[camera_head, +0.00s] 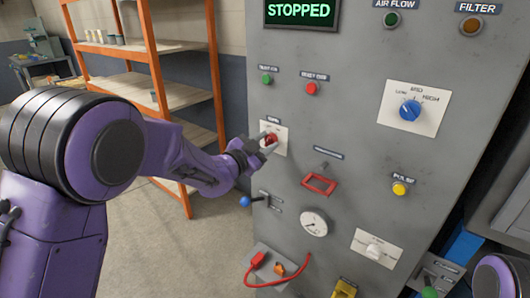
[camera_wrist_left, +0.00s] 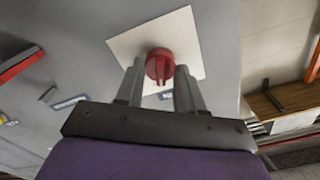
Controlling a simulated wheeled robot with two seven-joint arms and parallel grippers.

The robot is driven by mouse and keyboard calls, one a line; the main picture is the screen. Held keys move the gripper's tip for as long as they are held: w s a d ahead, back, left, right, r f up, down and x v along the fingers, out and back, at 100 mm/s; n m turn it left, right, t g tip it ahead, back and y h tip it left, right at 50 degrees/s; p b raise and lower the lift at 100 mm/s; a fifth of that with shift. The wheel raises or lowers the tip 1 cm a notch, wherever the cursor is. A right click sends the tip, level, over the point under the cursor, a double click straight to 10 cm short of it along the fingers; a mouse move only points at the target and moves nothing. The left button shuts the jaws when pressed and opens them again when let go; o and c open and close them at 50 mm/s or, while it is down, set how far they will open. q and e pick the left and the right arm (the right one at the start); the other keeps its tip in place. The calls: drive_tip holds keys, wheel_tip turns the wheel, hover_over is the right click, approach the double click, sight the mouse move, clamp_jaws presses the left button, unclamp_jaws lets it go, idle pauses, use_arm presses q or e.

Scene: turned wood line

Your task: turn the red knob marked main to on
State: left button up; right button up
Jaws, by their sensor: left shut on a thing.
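The red knob (camera_head: 271,139) sits on a white plate (camera_head: 281,133) at the left of the grey control panel. The plate's label is too small to read clearly. My left gripper (camera_head: 266,145) is at the knob, its two fingers on either side of it. In the left wrist view the knob (camera_wrist_left: 159,66) shows between the fingertips (camera_wrist_left: 159,83), and the gripper is shut on it. The knob's exact pointer position is hard to tell. My right gripper is not in view.
A display (camera_head: 302,13) reads STOPPED. A blue knob (camera_head: 410,110), a red button (camera_head: 312,88), a red square frame (camera_head: 319,184), a blue-tipped lever (camera_head: 246,201) and a gauge (camera_head: 313,223) are on the panel. Orange shelving (camera_head: 149,45) stands behind my left arm.

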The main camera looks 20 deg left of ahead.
use_arm(q)
drive_tip(key=shift+f+m+b, duration=0.1)
drive_tip(key=shift+m+b, duration=0.8)
drive_tip(key=shift+m, duration=0.1)
drive_tip(key=o, duration=1)
drive_tip(key=shift+o, duration=0.2)
drive_tip(key=shift+s, duration=0.1)
drive_tip(key=shift+s+a, duration=0.15)
drive_tip(key=shift+s, duration=0.1)
drive_tip(key=b+v, duration=0.2)
drive_tip(key=v, duration=0.8)
drive_tip(key=shift+b, duration=0.3)
